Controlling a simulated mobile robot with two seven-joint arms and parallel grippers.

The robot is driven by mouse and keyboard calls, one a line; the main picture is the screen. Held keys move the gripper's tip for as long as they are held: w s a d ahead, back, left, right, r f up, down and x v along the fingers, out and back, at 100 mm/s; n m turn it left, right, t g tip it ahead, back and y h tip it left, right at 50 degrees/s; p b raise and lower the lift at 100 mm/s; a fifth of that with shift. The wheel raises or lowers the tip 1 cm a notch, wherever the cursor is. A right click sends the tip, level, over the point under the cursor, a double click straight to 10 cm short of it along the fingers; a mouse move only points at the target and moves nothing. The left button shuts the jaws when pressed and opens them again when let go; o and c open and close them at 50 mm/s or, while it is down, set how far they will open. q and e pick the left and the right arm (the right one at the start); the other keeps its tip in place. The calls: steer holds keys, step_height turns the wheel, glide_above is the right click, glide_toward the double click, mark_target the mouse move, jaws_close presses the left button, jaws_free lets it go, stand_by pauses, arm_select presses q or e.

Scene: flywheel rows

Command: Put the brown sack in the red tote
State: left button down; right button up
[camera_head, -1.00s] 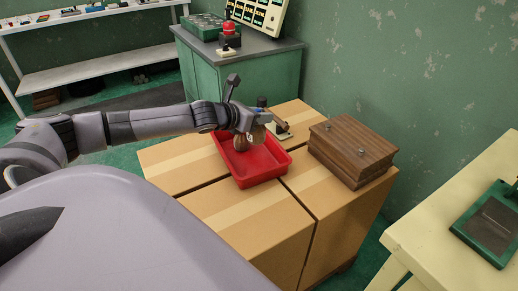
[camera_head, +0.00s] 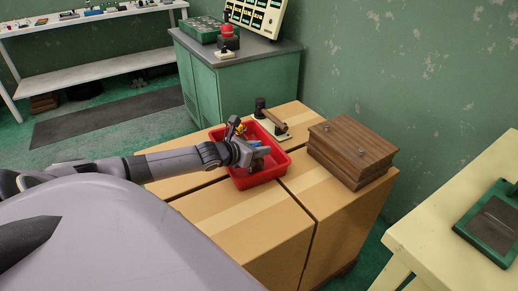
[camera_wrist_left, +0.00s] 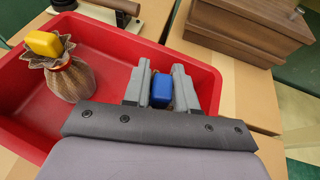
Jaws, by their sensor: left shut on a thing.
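The red tote (camera_head: 272,178) stands on cardboard boxes. In the left wrist view its wall (camera_wrist_left: 205,72) runs around my left gripper (camera_wrist_left: 160,88). A brown sack (camera_wrist_left: 71,80) with a gathered neck and a yellow block on top stands inside, at the left of that view. In the head view its yellow top (camera_head: 241,129) shows beyond my left gripper (camera_head: 264,150). My left gripper is low over the tote and shut on a blue block (camera_wrist_left: 162,90). What is under the blue block is mostly hidden. My right gripper is not in view.
A brown wooden box (camera_head: 352,150) stands right of the tote. A small device with a black knob and bar (camera_head: 272,122) lies behind it. A green cabinet (camera_head: 240,85) is behind, and a cream table (camera_head: 450,215) is at the right. The front box tops are clear.

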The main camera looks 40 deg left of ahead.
arm_select(q)
steer(key=shift+f, duration=0.1)
steer(key=c, duration=0.9)
jaws_free()
steer(key=shift+r, duration=0.2)
steer(key=shift+s+r, duration=0.1)
steer(key=shift+s, duration=0.5)
steer(key=shift+p+v, duration=0.55)
steer(key=shift+v, duration=1.45)
steer(key=p+v, duration=0.1)
steer(key=v, duration=0.5)
steer(key=shift+s+r+p, duration=0.2)
steer(key=shift+s+p, duration=0.1)
steer(key=shift+s, duration=0.05)
